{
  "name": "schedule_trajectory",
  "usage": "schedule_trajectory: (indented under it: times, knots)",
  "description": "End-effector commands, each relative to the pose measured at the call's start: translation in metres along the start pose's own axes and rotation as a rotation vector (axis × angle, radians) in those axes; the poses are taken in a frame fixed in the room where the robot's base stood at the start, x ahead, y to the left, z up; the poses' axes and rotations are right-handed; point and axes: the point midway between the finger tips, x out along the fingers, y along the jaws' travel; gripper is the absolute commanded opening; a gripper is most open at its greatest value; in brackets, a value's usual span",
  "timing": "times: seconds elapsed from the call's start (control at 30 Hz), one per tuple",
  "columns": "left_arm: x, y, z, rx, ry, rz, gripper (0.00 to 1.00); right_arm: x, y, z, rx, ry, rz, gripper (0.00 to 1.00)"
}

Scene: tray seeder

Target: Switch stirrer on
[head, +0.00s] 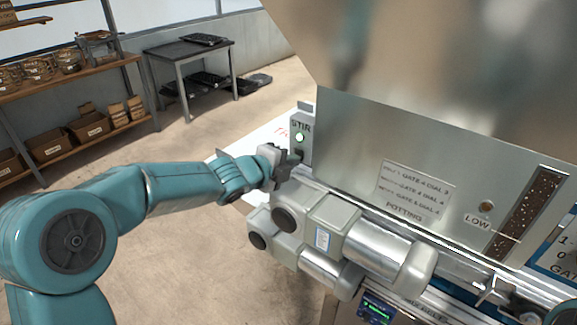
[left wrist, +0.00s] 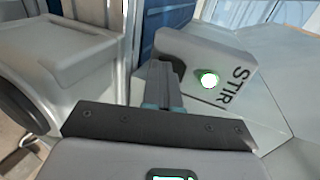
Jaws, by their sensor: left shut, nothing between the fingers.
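The stirrer's grey control box (head: 308,122), marked STIR, sits at the left end of the hopper machine. Its round lamp (head: 299,137) glows white-green; in the left wrist view the lamp (left wrist: 209,80) is also lit, beside the STIR lettering. My left gripper (head: 289,160) is shut and empty, with its fingertips at the lower part of the box, just below the lamp. In the left wrist view its fingers (left wrist: 161,88) reach to the box's lower left side. The switch itself is hidden behind the fingers, and I cannot tell its position. My right gripper is not clearly seen.
The big metal hopper (head: 350,135) fills the right, with a POTTING label (head: 416,190) and a level window (head: 527,212). Grey motor housings (head: 333,222) lie just below my left gripper. A shelf (head: 75,72) and dark table (head: 188,50) stand far back.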

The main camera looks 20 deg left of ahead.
Motion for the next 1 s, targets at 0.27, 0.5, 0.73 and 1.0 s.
schedule_trajectory:
  times: [0.27,0.5,0.73,1.0]
  knots:
    - [-0.003,-0.009,0.000,0.000,0.001,0.000,0.00,-0.009,-0.003,0.000,0.000,0.000,0.000,0.43]
    - [-0.006,-0.020,0.000,0.002,0.000,-0.009,0.00,-0.015,-0.005,0.001,0.000,-0.001,0.000,0.43]
    - [-0.006,-0.020,0.000,0.001,0.001,-0.011,0.00,-0.014,-0.005,0.000,0.000,-0.001,0.000,0.43]
    - [-0.007,-0.019,-0.002,0.001,0.001,-0.009,0.00,-0.012,-0.004,0.000,0.000,-0.001,0.000,0.43]
